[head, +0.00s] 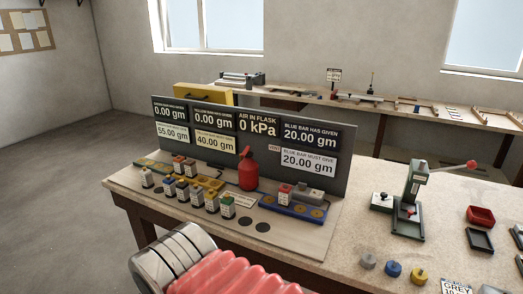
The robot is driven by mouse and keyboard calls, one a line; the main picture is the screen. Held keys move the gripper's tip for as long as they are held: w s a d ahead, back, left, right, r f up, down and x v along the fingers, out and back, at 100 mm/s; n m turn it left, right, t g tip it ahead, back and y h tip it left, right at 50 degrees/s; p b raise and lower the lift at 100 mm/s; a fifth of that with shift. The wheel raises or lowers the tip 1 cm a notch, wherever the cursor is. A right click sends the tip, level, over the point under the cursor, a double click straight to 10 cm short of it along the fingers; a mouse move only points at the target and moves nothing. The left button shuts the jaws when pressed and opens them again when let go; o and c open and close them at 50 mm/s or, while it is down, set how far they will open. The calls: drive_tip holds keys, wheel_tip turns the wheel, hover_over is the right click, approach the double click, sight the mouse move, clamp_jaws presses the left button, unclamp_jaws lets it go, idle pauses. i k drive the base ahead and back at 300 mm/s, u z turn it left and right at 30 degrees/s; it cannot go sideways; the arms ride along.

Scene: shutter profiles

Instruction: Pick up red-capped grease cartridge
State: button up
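Several small cartridges with coloured caps and pale labels stand in rows on the bench board (305,238). A red-capped cartridge (179,163) stands in the back row at the left. Another red-topped piece (285,192) stands at the right on a blue base. Green-capped (227,206) and blue-capped (169,186) cartridges stand in the front row. They are too small to tell which is the grease cartridge. A grey ringed cylinder and red ribbed sleeve at the bottom appear to be part of my arm. My gripper's fingers are not in view.
A dark panel with weight and pressure readouts (258,122) stands behind the cartridges. A red bottle (248,170) stands before it. A grey-green press (412,200) with a red-ended lever and small trays (481,215) stand at the right.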

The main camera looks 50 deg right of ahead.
sight(285, 191)
drive_tip(key=z, duration=1.45)
